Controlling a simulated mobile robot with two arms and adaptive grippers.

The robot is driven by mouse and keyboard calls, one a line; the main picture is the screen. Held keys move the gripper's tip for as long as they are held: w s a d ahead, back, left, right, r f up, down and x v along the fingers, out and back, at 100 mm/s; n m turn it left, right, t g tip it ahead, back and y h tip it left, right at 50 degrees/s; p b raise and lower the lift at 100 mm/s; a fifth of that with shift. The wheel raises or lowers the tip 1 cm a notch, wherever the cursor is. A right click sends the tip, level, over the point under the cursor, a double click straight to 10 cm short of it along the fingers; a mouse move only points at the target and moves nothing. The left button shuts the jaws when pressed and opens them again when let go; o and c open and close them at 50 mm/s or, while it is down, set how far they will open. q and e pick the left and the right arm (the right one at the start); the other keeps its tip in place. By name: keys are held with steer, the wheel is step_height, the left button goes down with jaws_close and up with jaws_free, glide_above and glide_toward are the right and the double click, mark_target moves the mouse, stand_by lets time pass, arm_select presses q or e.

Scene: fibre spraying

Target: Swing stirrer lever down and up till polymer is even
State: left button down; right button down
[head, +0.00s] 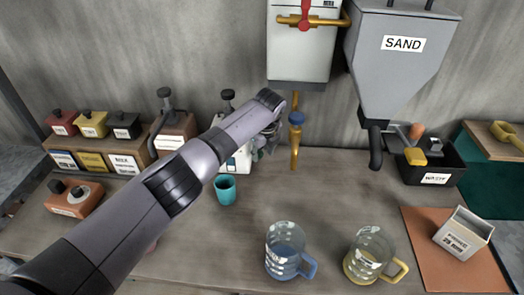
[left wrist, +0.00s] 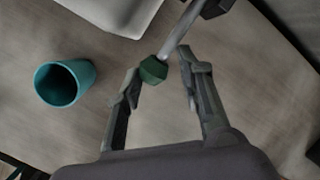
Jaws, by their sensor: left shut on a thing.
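The stirrer lever shows in the left wrist view as a grey rod (left wrist: 180,30) ending in a dark green knob (left wrist: 153,70). My left gripper (left wrist: 163,72) has its fingers on both sides of the knob and is shut on the lever's end. In the head view my left gripper (head: 270,132) is in front of the white stirrer body (head: 240,160), and my arm hides much of it. The lever is hard to make out there. The polymer inside cannot be seen. My right gripper is not in view.
A teal cup (head: 226,188) stands just in front of the stirrer. A brass tap (head: 295,150) hangs to its right. Two glass jugs, one blue-handled (head: 286,250) and one yellow-handled (head: 370,254), stand at the front. The sand hopper (head: 395,65) overhangs the right side.

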arm_select(q)
steer(key=shift+w+a+r, duration=0.2)
steer(key=shift+w+r, duration=0.4)
steer(key=shift+r, duration=0.2)
steer(key=c, duration=1.3)
jaws_free()
steer(key=shift+s, duration=0.1)
steer(key=shift+o, duration=1.1)
steer(key=shift+a+f, duration=0.1)
steer(key=shift+f, duration=0.25)
steer(key=shift+s+d, duration=0.1)
steer(key=shift+d, duration=0.1)
steer(key=shift+r, duration=0.3)
steer(key=v, duration=1.1)
steer(key=shift+s+r, duration=0.1)
steer(key=shift+s, duration=0.1)
steer(key=shift+c, duration=0.2)
